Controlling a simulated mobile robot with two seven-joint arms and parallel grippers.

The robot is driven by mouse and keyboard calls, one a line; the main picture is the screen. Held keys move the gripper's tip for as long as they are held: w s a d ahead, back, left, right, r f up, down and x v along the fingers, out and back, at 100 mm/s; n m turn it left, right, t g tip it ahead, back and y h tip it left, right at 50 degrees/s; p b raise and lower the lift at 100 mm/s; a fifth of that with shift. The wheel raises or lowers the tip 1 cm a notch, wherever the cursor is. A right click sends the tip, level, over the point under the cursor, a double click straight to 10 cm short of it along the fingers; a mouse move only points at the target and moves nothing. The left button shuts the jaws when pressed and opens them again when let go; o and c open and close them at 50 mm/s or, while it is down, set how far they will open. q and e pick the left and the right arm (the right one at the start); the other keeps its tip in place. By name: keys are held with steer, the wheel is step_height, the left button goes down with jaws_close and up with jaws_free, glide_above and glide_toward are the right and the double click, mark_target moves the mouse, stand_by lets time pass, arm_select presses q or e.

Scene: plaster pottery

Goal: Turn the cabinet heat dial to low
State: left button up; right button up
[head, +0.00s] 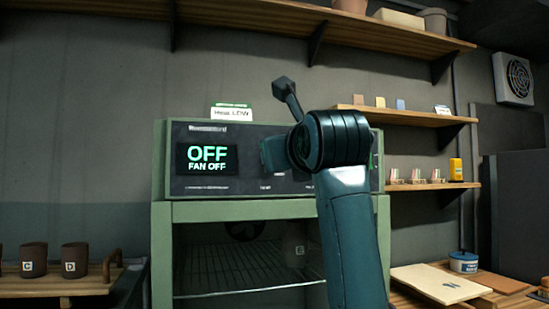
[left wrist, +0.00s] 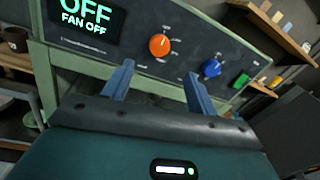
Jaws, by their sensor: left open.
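The drying cabinet (head: 160,250) is green with a dark control panel (head: 240,185); its display (head: 207,159) reads OFF, FAN OFF. In the left wrist view the panel carries an orange dial (left wrist: 159,45), a blue dial (left wrist: 211,68) and a green knob (left wrist: 242,80). Their small labels are unreadable, so I cannot tell which one is heat. My left gripper (left wrist: 158,70) is open and empty, its fingers pointing toward the panel below the orange and blue dials, apparently apart from them. In the head view my arm hides the dials. My right gripper is not in view.
A small sign (head: 231,112) stands on top of the cabinet. Shelves (head: 400,117) line the wall at right. Mugs (head: 75,260) stand on a low shelf at left. A board (head: 440,283) and a blue-lidded pot (head: 463,262) are at lower right.

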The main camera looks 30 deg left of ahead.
arm_select(q)
steer(key=p+x, duration=0.2)
steer(key=x, duration=0.8)
steer(key=shift+w+a, duration=0.2)
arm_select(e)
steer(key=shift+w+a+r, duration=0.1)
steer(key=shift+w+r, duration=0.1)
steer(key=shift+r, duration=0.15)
arm_select(q)
steer(key=shift+f, duration=0.1)
steer(key=c, duration=1)
steer(key=shift+m, duration=0.3)
steer(key=m+p, duration=0.1)
steer(key=m, duration=0.7)
steer(key=shift+w+d+g, duration=0.1)
steer(key=shift+d+g, duration=0.05)
steer(key=shift+g, duration=0.25)
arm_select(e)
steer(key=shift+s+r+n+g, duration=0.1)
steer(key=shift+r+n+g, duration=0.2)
arm_select(q)
steer(key=shift+m, duration=0.4)
